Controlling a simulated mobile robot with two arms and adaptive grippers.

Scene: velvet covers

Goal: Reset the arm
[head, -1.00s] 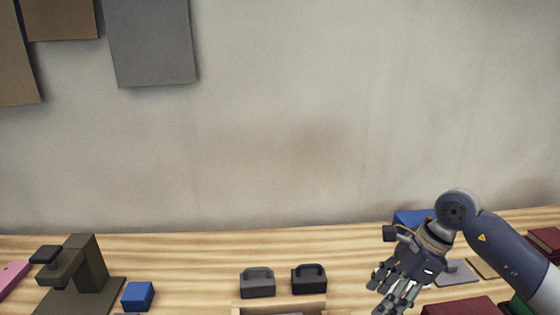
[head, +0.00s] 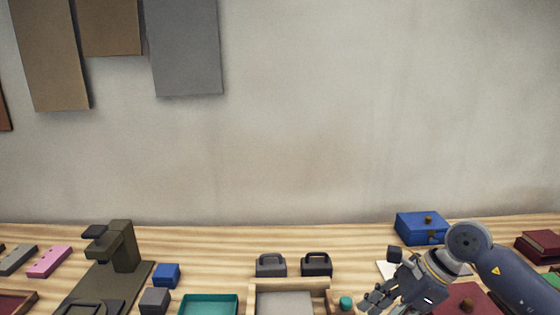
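My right gripper (head: 374,304) comes in from the lower right of the head view on my blue-grey arm. It hangs over the right part of the wooden table (head: 210,243), in front of a blue box (head: 420,228). Its fingers look spread apart, and I see nothing between them. A dark red cover or box (head: 466,298) lies just right of it, partly behind my arm. My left arm and gripper are not in view.
A teal tray (head: 208,304), blue and grey cubes (head: 166,275), a dark olive stand (head: 123,246) and a pink block (head: 49,261) lie leftward. Dark red books (head: 540,246) are at far right.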

